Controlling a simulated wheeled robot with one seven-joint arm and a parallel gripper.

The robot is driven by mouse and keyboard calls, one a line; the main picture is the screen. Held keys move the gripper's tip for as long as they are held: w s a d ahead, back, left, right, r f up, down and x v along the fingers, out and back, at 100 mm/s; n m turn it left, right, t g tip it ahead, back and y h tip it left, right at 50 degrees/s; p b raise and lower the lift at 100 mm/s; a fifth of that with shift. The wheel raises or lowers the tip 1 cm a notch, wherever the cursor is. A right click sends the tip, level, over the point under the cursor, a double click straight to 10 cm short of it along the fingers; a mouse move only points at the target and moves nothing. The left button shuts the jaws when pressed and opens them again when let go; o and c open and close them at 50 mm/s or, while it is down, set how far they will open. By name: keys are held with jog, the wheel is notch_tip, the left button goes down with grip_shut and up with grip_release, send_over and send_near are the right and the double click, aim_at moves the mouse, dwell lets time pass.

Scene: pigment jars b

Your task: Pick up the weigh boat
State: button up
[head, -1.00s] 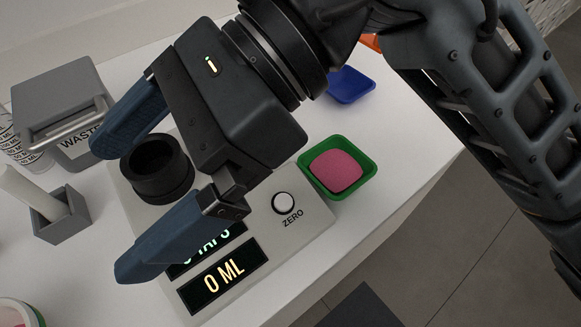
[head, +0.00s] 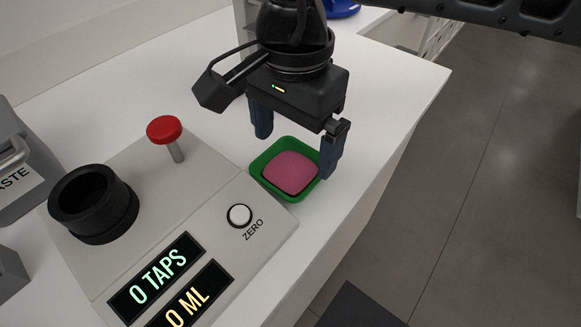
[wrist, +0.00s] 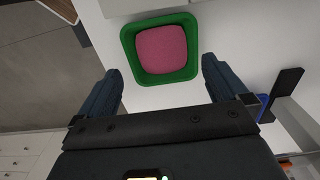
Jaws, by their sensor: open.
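The weigh boat (head: 258,166), a green square dish with a pink, rounded filling (head: 290,172), sits on the white table beside the grey console. In the wrist view the weigh boat (wrist: 128,45) lies ahead of the fingertips, near the top of the picture. My gripper (head: 296,156) is open and empty, pointing down, with its fingers to either side of the boat in the head view. In the wrist view my gripper (wrist: 161,67) has its fingers apart, with the boat roughly centred between them. I cannot tell whether the right finger touches the rim.
The console (head: 222,195) has a red knob (head: 164,130), a black ring holder (head: 93,203), a white ZERO button (head: 239,215) and displays reading 0 TAPS and 0 ML. A grey waste box (head: 22,165) stands at the left. The table's edge drops off to the right of the boat.

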aim_at(290, 175)
jog(key=f, duration=0.5)
jog(key=shift+a+p, duration=0.3)
jog(key=shift+p, duration=0.05)
jog(key=shift+c, duration=0.2)
jog(key=shift+r, duration=0.1)
jog(key=c, duration=0.7)
jog(key=shift+c, duration=0.2)
